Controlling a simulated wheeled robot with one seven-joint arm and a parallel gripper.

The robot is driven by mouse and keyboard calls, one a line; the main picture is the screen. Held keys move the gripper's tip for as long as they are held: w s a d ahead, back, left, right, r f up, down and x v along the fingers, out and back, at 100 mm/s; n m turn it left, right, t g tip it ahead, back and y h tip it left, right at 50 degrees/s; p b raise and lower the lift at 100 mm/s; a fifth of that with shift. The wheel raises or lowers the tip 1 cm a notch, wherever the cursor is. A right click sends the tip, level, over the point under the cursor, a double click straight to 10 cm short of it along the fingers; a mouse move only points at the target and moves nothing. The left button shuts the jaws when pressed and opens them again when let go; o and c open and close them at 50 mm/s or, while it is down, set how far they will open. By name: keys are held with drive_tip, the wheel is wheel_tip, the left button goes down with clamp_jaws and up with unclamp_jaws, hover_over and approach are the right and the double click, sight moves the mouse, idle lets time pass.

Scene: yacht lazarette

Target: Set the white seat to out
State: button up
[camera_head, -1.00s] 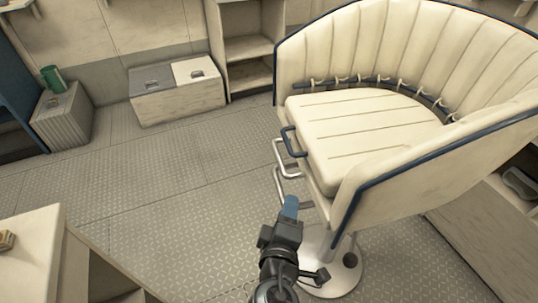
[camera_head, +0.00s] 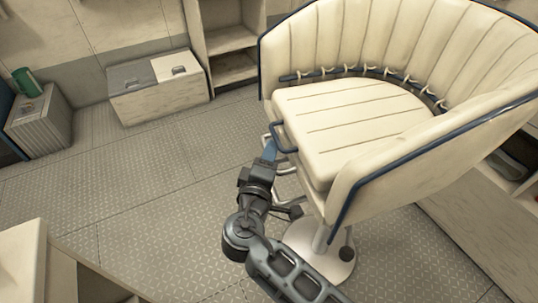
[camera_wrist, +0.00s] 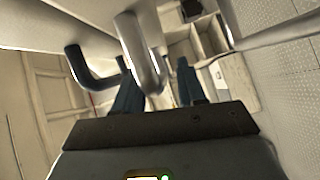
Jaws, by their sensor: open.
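The white seat (camera_head: 350,112) is a cream padded chair with a curved backrest and navy trim, standing on a round metal pedestal (camera_head: 318,258). A dark blue handle (camera_head: 284,142) sticks out from the front edge of the cushion, with metal bars below it. My gripper (camera_head: 269,150) is open beside these handles, its blue fingers partly overlapping them. In the wrist view, a metal bar (camera_wrist: 143,55) appears between my two fingers (camera_wrist: 158,85). The dark blue handle (camera_wrist: 85,68) lies to their left. I cannot tell whether the fingers touch the bar.
A white-topped storage box (camera_head: 160,92) stands by the back wall, next to an open shelf (camera_head: 228,50). A ribbed box (camera_head: 42,122) with a green cup (camera_head: 27,82) is at left. A cabinet corner (camera_head: 25,262) is front left. The floor between is clear.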

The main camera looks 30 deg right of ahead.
clamp_jaws()
idle(0.4)
